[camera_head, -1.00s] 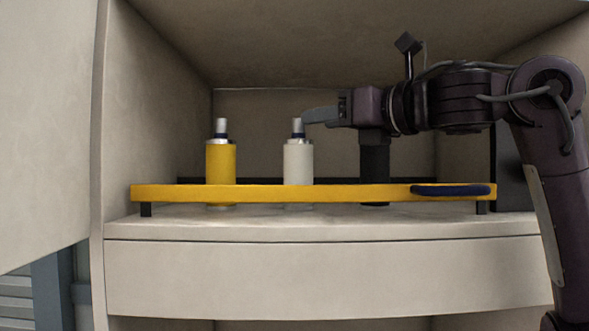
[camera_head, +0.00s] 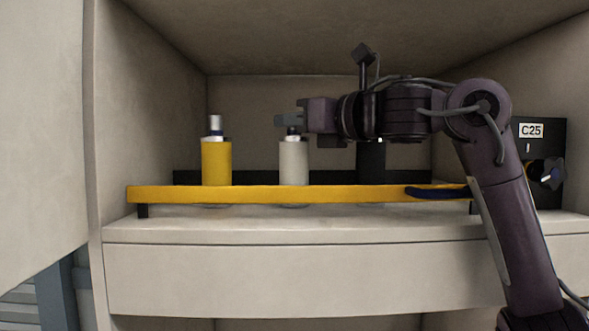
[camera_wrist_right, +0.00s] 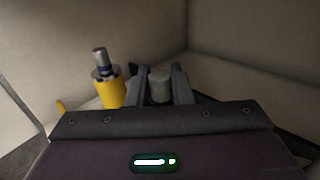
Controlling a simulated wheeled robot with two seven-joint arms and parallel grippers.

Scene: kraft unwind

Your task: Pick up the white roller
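The white roller (camera_head: 294,163) stands upright behind the yellow rail, with a dark collar at its neck. My right gripper (camera_head: 289,120) reaches in from the right at the height of its top spindle and hides the spindle tip in the head view. In the right wrist view the grey spindle tip (camera_wrist_right: 160,85) sits between the two fingers of my right gripper (camera_wrist_right: 160,90). The fingers look open around it; any contact is too small to make out. My left gripper is not in view.
A yellow roller (camera_head: 216,163) stands to the left of the white one. The yellow rail (camera_head: 240,194) runs across the front of the shelf (camera_head: 300,226). A black box labelled C25 (camera_head: 540,185) stands at the right. Cabinet walls and a ceiling enclose the space.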

